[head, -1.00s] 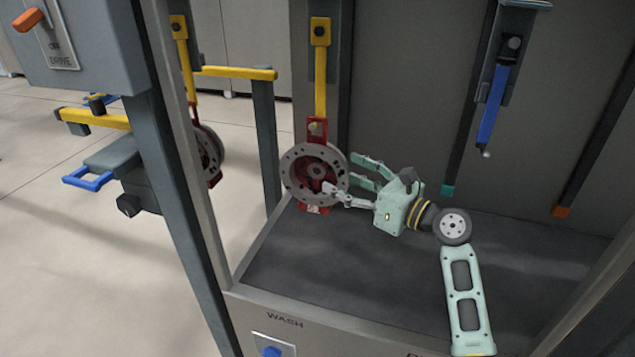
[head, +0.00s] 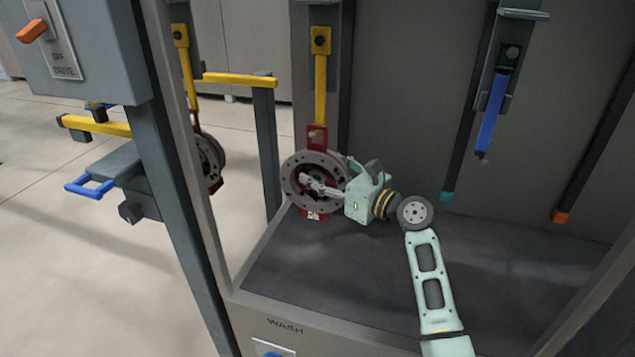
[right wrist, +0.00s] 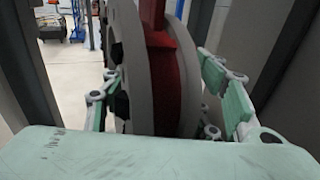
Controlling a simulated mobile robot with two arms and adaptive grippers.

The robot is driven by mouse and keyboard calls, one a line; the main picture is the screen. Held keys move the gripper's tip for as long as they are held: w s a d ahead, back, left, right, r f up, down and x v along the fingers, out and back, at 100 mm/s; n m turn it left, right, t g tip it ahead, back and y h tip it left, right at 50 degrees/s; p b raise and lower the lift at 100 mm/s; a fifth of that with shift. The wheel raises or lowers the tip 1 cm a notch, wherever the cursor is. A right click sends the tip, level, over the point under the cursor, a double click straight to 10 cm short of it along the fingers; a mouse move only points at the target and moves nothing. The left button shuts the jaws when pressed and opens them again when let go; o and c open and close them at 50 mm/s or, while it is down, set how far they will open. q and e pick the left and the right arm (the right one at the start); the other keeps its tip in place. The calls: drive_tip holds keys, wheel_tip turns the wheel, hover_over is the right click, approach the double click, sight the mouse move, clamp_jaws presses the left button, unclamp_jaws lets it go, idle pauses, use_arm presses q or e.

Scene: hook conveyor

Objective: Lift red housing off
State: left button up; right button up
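The red housing (head: 317,137), with a grey drilled round flange (head: 300,200) on its face, hangs upright from a yellow hook (head: 320,88) in the wash bay. My right gripper (head: 325,180) is at the housing, one finger in front of the flange and the other mostly hidden behind it. In the right wrist view, the red body (right wrist: 172,85) and grey flange stand between the spread fingers. The left finger is close to the flange; I cannot tell whether it touches. A gap shows on the right finger's side. My left gripper is not in view.
A second housing (head: 209,163) hangs on another yellow hook at the left, beyond the bay post. A blue-handled tool (head: 491,112) hangs on the back wall. The dark bay floor (head: 340,265) is clear. A drive switch box (head: 80,55) is at upper left.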

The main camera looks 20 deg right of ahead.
sight(322, 157)
clamp_jaws()
drive_tip(key=shift+r, duration=0.4)
drive_tip(key=shift+w+f, duration=0.1)
drive_tip(key=shift+w, duration=0.05)
drive_tip(key=shift+r, duration=1.9)
drive_tip(key=s+a+f, duration=0.2)
drive_tip(key=s+a, duration=0.8)
drive_tip(key=s, duration=0.5)
